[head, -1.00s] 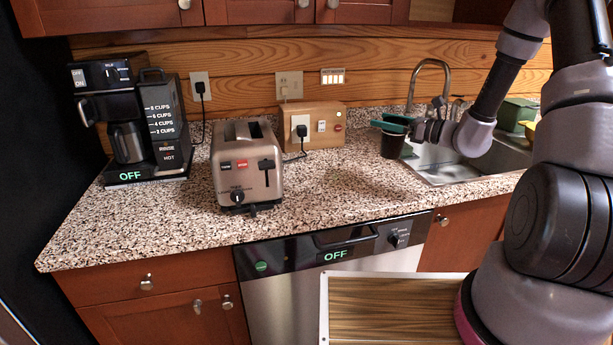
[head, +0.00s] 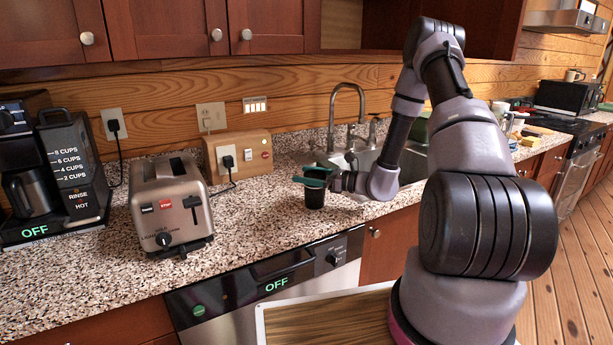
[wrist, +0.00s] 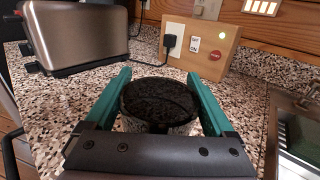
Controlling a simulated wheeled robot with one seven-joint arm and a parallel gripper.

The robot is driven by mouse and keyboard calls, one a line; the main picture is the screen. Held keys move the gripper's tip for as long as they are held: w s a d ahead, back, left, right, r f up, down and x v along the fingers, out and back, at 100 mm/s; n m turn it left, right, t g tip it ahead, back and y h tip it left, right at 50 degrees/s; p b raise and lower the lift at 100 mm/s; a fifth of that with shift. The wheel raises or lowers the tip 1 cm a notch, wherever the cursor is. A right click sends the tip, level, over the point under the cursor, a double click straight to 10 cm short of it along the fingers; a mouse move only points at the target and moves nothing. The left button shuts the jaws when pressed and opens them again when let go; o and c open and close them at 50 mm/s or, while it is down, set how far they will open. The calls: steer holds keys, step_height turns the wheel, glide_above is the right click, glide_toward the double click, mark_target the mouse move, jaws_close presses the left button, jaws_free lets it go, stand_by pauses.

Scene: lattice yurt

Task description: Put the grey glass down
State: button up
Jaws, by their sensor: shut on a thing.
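The grey glass (head: 314,197), dark and upright, is between the teal fingers of my gripper (head: 313,174). It is over the speckled counter (head: 262,212), left of the sink and right of the toaster. In the wrist view I look down into the dark round mouth of the glass (wrist: 160,100), with one finger of my gripper (wrist: 160,76) on each side. My gripper is shut on it. The base of the glass is low over the counter; I cannot tell whether it touches.
The toaster (head: 170,207) and coffee maker (head: 68,165) stand at the left. A wooden socket box (head: 240,155) is behind, and the sink with its faucet (head: 346,95) is to the right. Bare counter lies between toaster and glass.

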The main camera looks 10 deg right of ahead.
steer(key=shift+f, duration=0.2)
steer(key=o, duration=1.6)
steer(key=shift+r, duration=0.15)
